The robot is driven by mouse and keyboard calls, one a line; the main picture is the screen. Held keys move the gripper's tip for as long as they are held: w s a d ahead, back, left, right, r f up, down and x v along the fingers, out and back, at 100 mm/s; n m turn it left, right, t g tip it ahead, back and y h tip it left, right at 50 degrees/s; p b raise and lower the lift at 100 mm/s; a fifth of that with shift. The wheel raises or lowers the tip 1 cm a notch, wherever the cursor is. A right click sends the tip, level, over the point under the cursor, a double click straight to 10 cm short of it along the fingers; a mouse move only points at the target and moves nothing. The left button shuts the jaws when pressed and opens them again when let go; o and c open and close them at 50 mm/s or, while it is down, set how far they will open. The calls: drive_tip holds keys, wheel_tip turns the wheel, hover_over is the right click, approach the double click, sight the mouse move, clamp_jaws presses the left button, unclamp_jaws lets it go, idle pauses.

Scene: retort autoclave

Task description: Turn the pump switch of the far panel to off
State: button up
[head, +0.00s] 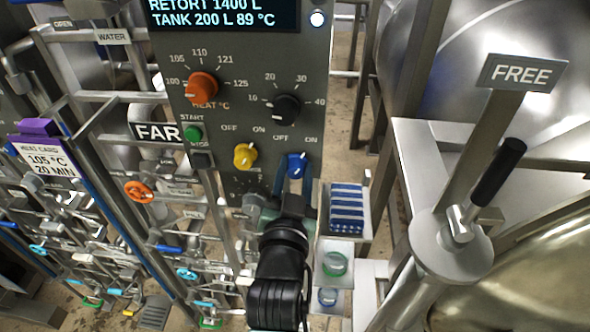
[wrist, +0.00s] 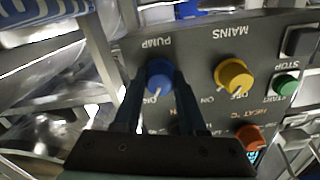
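The far panel (head: 235,110) is a grey board with a FAR label. Its blue pump switch (head: 296,165) is at the lower right, and its white mark leans toward ON. The pump switch also shows in the wrist view (wrist: 160,76), under the PUMP label, upside down there. My gripper (head: 293,190) is at the panel, pointing at this switch. In the wrist view my gripper's (wrist: 160,90) two dark fingers stand one on each side of the switch, with the knob between their tips. I cannot tell whether they press on it.
The yellow mains switch (head: 245,156) is close on the left, with the green start button (head: 193,133) beyond. The orange heat knob (head: 201,88) and a black dial (head: 286,110) are above. A blue-striped block (head: 346,208) and a black-handled lever (head: 498,172) are to the right.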

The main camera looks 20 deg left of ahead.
clamp_jaws()
drive_tip(key=shift+n, duration=0.3)
drive_tip(key=n, duration=0.5)
drive_tip(key=shift+p, duration=0.35)
drive_tip(key=n+p, duration=0.1)
drive_tip(key=n, duration=0.5)
drive_tip(key=shift+n, duration=0.3)
drive_tip(key=o, duration=0.6)
unclamp_jaws()
drive_tip(key=shift+o, duration=0.2)
